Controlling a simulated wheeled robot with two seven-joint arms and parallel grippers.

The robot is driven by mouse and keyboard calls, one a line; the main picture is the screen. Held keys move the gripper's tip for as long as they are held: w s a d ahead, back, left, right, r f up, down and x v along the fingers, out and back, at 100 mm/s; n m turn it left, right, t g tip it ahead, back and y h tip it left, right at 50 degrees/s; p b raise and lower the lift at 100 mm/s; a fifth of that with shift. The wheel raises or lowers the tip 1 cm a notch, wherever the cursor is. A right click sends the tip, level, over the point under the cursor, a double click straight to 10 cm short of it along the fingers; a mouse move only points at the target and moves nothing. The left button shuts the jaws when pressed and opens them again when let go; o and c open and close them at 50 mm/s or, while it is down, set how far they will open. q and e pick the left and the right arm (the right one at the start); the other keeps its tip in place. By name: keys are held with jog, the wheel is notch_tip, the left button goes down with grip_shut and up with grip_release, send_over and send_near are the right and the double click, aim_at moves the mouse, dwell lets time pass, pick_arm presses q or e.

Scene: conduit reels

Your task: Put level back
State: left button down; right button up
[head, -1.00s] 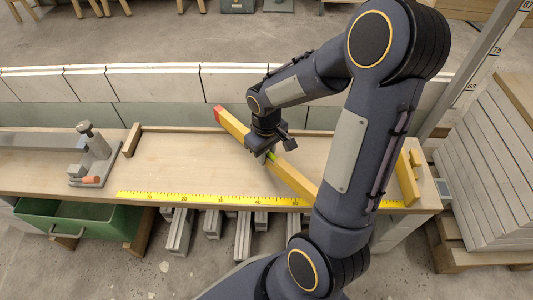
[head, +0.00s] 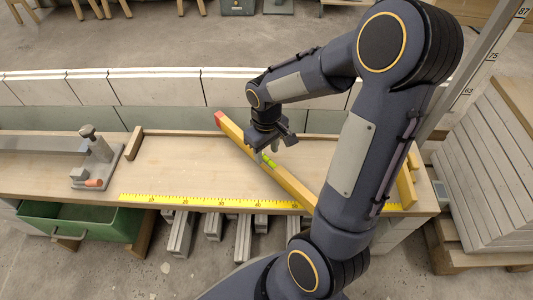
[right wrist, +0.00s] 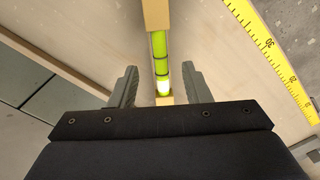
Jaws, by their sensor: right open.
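The level is a long yellow bar (head: 291,184) with a red end and a green vial. It lies diagonally on the wooden bench (head: 180,165), its near end hidden behind my right arm. My right gripper (head: 266,152) is open just above the level, near its vial. In the right wrist view the level's green vial (right wrist: 160,55) shows between the two spread fingers (right wrist: 160,88), with a gap on each side. My left gripper is not in view.
A yellow measuring tape (head: 200,199) runs along the bench's front edge. A grey clamp-like fixture (head: 93,160) stands at the left, above a green drawer (head: 75,220). A wooden rail edges the back. Stacked boards (head: 490,165) stand at the right.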

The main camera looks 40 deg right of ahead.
aim_at(266, 156)
notch_tip(266, 156, up, 9)
jog(key=p, duration=0.3)
jog(key=s+a+r+m+t+y, duration=0.1)
jog(key=s+a+r+t+y, duration=0.1)
jog(key=s+a, duration=0.3)
jog(key=s+a+r+m+t+y, duration=0.1)
jog(key=s+a+r+t, duration=0.2)
jog(key=s, duration=0.5)
jog(key=shift+s+a+r+m+t+y, duration=0.15)
jog(key=shift+a+r+m+t+y, duration=0.2)
jog(key=shift+a+r, duration=0.65)
jog(key=shift+a+f, duration=0.15)
jog(key=shift+a, duration=0.05)
notch_tip(266, 156, up, 30)
jog(key=p, duration=2.9)
jog(key=shift+f, duration=0.25)
